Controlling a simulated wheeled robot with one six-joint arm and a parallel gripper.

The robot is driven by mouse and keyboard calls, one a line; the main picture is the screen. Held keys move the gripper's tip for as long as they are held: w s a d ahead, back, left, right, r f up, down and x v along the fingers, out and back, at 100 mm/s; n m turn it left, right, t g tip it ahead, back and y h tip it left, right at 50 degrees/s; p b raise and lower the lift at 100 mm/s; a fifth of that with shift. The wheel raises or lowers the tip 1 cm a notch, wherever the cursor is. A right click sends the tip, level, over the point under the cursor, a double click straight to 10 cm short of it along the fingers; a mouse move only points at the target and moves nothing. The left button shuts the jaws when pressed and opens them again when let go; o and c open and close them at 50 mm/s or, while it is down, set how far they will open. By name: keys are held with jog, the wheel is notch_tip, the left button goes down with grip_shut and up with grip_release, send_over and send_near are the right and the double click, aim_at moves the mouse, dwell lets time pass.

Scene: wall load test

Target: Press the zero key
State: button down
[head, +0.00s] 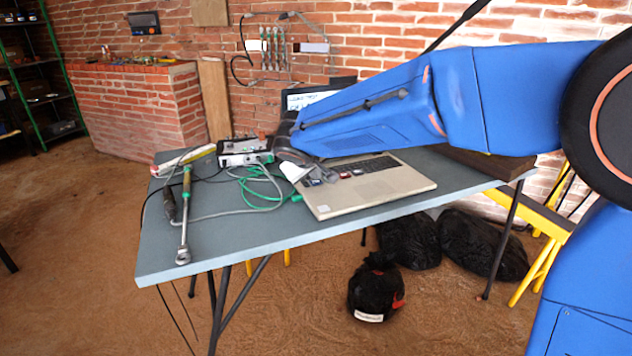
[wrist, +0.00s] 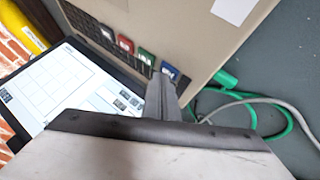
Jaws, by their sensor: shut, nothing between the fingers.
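An open laptop (head: 362,186) stands on the table, its keyboard facing up. In the head view my gripper (head: 323,173) is over the keyboard's left end.
The table (head: 200,239) also holds a ratchet wrench (head: 185,215), a grey instrument box (head: 244,152) and loose green and grey cables (head: 262,190) left of the laptop. The lit laptop screen (wrist: 65,85) rises close to my gripper.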

aim_at(315, 183)
jog(key=shift+r, duration=0.75)
jog(key=shift+r, duration=2.5)
